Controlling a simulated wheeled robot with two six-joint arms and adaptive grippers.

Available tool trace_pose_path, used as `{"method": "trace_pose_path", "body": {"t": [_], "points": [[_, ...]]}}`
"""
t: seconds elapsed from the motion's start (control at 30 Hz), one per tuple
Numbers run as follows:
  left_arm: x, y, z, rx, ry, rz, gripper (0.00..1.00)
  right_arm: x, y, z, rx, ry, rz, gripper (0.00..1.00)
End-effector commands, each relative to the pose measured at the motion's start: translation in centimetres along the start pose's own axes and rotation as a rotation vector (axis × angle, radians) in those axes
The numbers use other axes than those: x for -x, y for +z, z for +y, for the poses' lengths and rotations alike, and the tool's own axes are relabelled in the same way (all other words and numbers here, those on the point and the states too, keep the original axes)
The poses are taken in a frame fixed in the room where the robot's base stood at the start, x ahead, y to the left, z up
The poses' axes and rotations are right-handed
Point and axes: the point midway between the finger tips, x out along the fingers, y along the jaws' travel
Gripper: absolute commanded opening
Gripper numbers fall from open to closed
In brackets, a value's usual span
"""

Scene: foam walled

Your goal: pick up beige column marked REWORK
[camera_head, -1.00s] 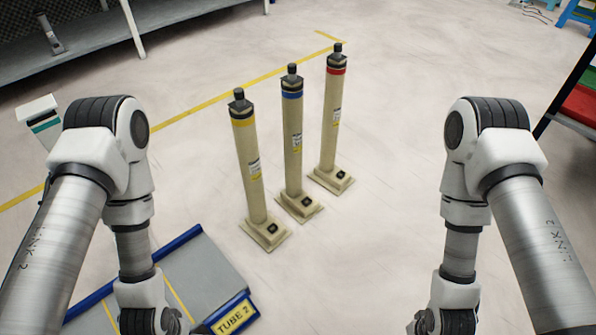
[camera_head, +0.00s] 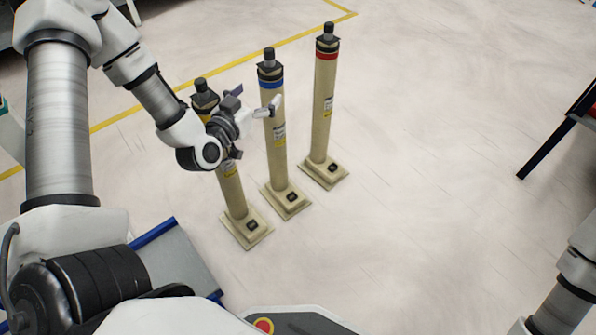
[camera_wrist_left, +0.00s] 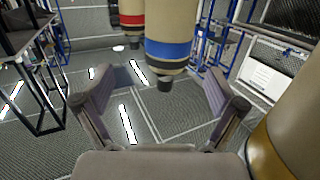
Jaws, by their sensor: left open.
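Three beige columns stand upright on square bases on the floor: yellow-banded (camera_head: 233,190), blue-banded (camera_head: 277,150) and red-banded (camera_head: 322,110). Their labels are too small to read, so I cannot tell which says REWORK. My left gripper (camera_head: 256,104) is open and empty, in front of the upper yellow-banded column, hiding part of it, with its fingers toward the blue-banded one. In the left wrist view, which looks upside down, the blue-banded column (camera_wrist_left: 168,30) shows beyond and between the open fingers. The red-banded column (camera_wrist_left: 131,18) is behind it; the yellow-banded one (camera_wrist_left: 290,135) is close at right. My right gripper is out of view.
A grey platform with a blue edge (camera_head: 155,232) lies at the lower left, partly behind my arm. A yellow floor line (camera_head: 120,118) runs behind the columns. A dark rack leg (camera_head: 548,147) stands at the right. Floor right of the columns is clear.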

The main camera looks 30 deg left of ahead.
Motion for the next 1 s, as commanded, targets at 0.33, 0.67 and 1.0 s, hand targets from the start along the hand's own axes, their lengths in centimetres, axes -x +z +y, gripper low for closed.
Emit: {"method": "trace_pose_path", "body": {"t": [0.33,0.67,1.0], "points": [[-0.4,2.0,-1.2,-0.009,-0.028,0.082,0.95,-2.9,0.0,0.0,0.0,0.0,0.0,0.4],[-2.4,6.0,-1.2,-0.01,-0.026,0.088,0.95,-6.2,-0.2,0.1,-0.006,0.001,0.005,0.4],[-8.1,5.5,-1.4,-0.008,-0.028,0.085,0.95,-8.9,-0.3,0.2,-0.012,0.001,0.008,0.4]]}}
